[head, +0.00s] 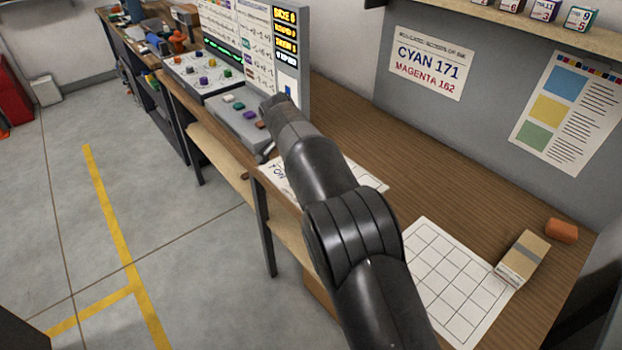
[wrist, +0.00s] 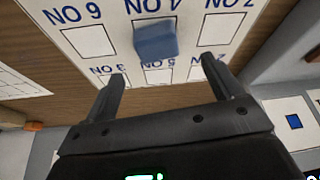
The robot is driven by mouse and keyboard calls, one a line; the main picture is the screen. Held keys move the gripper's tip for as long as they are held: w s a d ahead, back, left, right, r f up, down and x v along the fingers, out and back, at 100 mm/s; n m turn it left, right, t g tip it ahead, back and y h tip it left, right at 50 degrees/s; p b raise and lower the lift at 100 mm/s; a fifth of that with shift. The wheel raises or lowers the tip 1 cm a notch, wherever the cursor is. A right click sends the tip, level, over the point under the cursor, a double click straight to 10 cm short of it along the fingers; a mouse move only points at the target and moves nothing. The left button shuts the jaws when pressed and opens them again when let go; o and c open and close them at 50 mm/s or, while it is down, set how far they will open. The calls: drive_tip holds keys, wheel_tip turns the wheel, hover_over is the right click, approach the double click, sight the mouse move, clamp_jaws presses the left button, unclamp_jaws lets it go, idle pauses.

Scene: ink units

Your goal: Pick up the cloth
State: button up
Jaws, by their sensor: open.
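No piece is plainly recognisable as a cloth. A small orange-brown piece (head: 562,231) lies at the right back of the wooden bench; I cannot tell whether it is a folded cloth. It may also show at the left edge in the wrist view (wrist: 33,126). My gripper (wrist: 163,70) is open and empty over a white card (wrist: 85,12) with numbered squares. A blue block-like piece (wrist: 156,40) stands on the card, ahead of and between the fingertips, apart from them. In the head view my arm hides the gripper and this piece.
A white grid sheet (head: 440,270) and a tan box with a grey band (head: 522,258) lie on the bench's right. A grey tray of coloured blocks (head: 240,118) and an upright panel (head: 291,60) stand at the left. Bare wood (head: 400,165) lies along the back wall.

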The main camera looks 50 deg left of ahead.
drive_tip(key=x, duration=0.8)
drive_tip(key=shift+w+d+f, duration=0.2)
drive_tip(key=shift+f, duration=0.05)
drive_tip(key=shift+c, duration=0.4)
drive_tip(key=c, duration=1)
drive_tip(key=shift+r, duration=0.15)
